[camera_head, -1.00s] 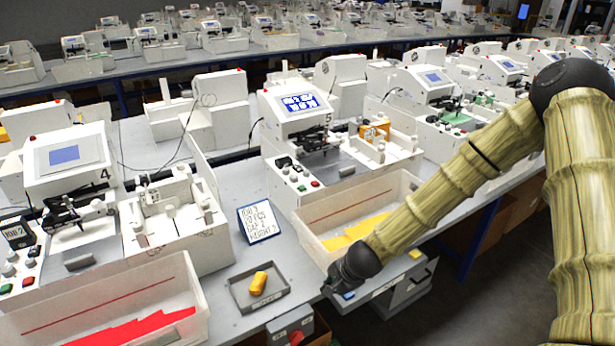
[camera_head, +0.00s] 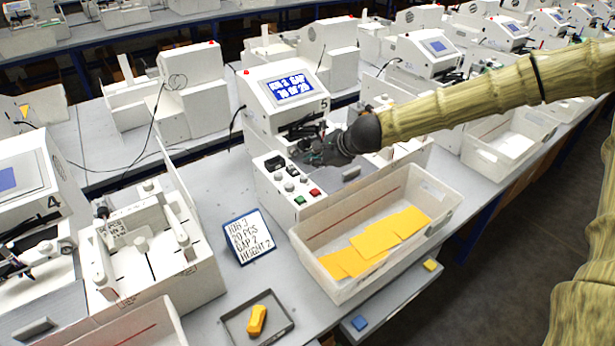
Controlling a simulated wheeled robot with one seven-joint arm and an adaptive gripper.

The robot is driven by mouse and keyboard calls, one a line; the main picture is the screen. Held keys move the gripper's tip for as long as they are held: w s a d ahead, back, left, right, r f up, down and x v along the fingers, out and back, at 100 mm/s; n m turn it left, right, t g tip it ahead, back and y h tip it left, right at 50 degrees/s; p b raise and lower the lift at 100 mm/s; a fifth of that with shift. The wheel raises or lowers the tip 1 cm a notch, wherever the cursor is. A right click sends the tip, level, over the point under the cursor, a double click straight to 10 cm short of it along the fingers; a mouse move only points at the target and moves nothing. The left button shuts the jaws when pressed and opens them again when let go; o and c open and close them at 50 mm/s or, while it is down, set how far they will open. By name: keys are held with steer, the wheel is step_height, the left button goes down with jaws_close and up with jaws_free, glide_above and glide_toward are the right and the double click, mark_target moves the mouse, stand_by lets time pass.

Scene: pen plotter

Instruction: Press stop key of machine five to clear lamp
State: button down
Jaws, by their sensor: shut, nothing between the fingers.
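Machine five (camera_head: 275,115) is a white plotter marked 5, with a lit blue and white screen (camera_head: 290,88) and a small red lamp (camera_head: 247,72) on its top left corner. Its front panel carries dark switches, pale knobs, a green key (camera_head: 299,200) and a red key (camera_head: 315,192) at the front edge. My gripper (camera_head: 305,155) is dark and shut, with nothing in it.
A job card (camera_head: 247,238) and a grey tray (camera_head: 230,325) with a yellow object (camera_head: 257,320) are to the left. Machine four (camera_head: 30,190) stands at far left. My arm crosses the right side.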

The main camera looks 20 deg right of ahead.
steer(key=b, duration=0.5)
glide_above(313, 192)
step_height(313, 192, down, 4)
steer(key=shift+f, duration=0.15)
steer(key=shift+s+f+b, duration=0.1)
steer(key=shift+f+b, duration=1.3)
steer(key=shift+f, duration=0.55)
steer(key=shift+f, duration=0.1)
steer(key=shift+f+b, duration=0.3)
steer(key=shift+f+b, duration=0.3)
steer(key=shift+f, duration=0.15)
stand_by(0.9)
steer(key=shift+r, duration=0.15)
stand_by(0.3)
steer(key=shift+r+p, duration=0.75)
